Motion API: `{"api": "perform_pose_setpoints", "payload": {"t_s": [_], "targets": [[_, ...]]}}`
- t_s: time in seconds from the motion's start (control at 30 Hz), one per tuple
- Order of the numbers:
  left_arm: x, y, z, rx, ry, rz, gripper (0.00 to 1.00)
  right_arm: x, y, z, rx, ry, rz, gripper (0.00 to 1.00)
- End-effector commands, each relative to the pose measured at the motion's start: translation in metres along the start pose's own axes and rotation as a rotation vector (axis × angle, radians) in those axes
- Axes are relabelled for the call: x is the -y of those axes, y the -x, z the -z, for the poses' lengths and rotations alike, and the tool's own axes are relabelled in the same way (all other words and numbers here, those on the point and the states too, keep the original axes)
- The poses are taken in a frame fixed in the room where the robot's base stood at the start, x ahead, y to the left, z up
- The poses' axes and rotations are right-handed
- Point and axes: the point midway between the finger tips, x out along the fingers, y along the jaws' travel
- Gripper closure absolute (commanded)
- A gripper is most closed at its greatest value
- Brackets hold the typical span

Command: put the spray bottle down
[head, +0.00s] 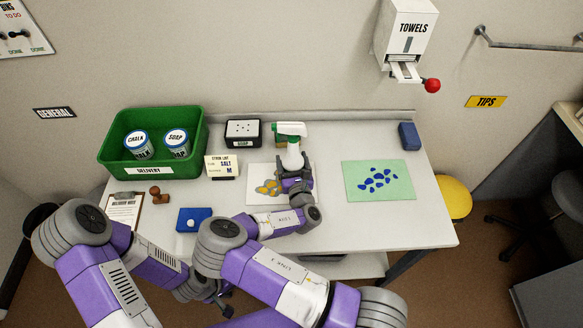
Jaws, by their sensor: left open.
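The white spray bottle (291,157) with its green and white head stands upright at the back middle of the bench, by the right part of the pale mat (256,170) with yellow shapes.
A green delivery crate (112,158) with two tubs stands at the back left. A black soap box (243,131) and a stock card (221,166) stand left of the bottle. A green mat (352,188) with blue shapes lies right. Bare bench (350,140) shows between bottle and blue block (409,136).

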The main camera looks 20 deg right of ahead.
Motion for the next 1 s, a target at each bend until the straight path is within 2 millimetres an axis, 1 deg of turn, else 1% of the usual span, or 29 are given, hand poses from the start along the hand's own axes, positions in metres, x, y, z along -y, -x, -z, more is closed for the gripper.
{"api": "perform_pose_setpoints", "payload": {"t_s": [0.1,0.2,0.27,0.47,0.63,0.67,0.7,0.8,1.0], "targets": [[0.001,-0.004,0.0,0.0,0.0,0.0,0.57,0.001,0.0,0.017,0.001,-0.001,0.0,0.87],[0.002,-0.006,0.001,0.0,0.0,0.0,0.57,0.001,0.0,0.029,0.003,0.0,0.0,0.87],[0.002,-0.006,0.001,0.0,0.0,0.0,0.57,0.0,0.0,0.031,0.004,0.0,0.0,0.87],[0.002,-0.005,0.001,-0.001,0.0,0.0,0.57,0.0,0.0,0.03,0.005,0.0,0.0,0.87],[0.004,-0.01,0.001,-0.001,0.0,0.0,0.57,0.0,0.0,0.034,0.004,0.0,0.0,0.87],[0.004,-0.01,0.001,-0.001,0.0,0.0,0.57,0.0,0.0,0.035,-0.001,0.0,0.0,0.19],[0.003,-0.009,0.001,-0.001,0.0,0.0,0.57,0.0,0.0,0.035,-0.001,0.0,0.0,0.13],[0.003,-0.009,0.001,-0.001,0.0,0.0,0.57,0.0,0.0,0.035,-0.001,0.0,0.0,0.0],[0.003,-0.009,0.001,-0.001,0.0,0.0,0.57,0.0,0.0,0.034,-0.001,0.0,0.0,0.0]]}}
